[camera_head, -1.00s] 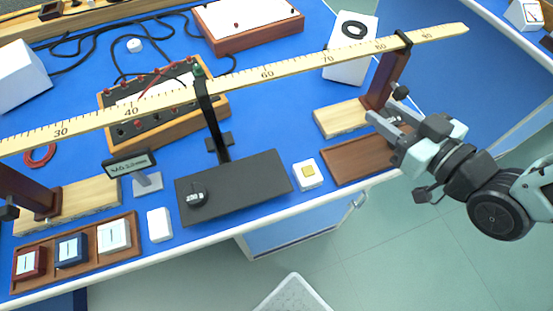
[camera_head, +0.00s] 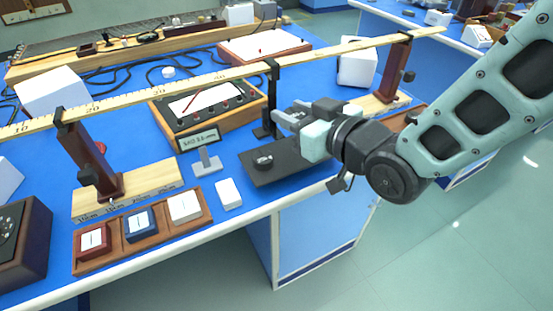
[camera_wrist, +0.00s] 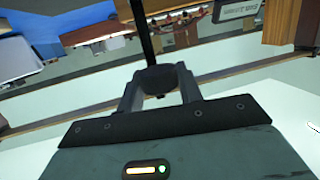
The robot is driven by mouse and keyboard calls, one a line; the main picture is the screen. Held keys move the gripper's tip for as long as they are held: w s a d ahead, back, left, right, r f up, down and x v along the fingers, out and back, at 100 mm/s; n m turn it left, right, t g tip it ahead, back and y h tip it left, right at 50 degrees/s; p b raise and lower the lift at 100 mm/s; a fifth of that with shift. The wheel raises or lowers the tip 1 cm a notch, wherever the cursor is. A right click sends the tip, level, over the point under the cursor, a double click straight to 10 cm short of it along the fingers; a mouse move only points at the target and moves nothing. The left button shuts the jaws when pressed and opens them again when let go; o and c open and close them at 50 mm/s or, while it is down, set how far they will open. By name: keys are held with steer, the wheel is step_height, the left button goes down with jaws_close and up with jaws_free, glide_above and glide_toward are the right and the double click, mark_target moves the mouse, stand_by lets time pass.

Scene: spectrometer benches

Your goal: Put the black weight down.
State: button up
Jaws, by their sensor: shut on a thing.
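My gripper (camera_head: 287,117) is in the upper middle of the head view, above the dark grey board (camera_head: 290,173). In the wrist view, a dark weight (camera_wrist: 160,78) sits between the fingers of my gripper (camera_wrist: 159,84), which are shut on it. In the head view, the held weight is hard to make out against the gripper. Another round black weight (camera_head: 263,160) with a small pale label lies on the left part of the board. My gripper and wrist hide the board's right part.
A long yellow ruler beam (camera_head: 215,77) crosses the bench, with a dark post (camera_head: 272,95) close to the gripper. A small display (camera_head: 200,141), a white block (camera_head: 229,193) and a wooden tray (camera_head: 160,237) with three blocks stand left of the board. A brown tray (camera_head: 413,113) is partly hidden at right.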

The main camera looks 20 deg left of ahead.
mark_target(292, 153)
step_height(292, 153, down, 8)
steer(key=shift+r, duration=0.2)
steer(key=shift+f+b, duration=0.1)
steer(key=shift+b, duration=0.2)
steer(key=o, duration=0.7)
steer(key=shift+f, duration=0.15)
steer(key=shift+o, duration=0.5)
steer(key=shift+r, duration=0.3)
steer(key=p+v, duration=0.9)
steer(key=v, duration=0.3)
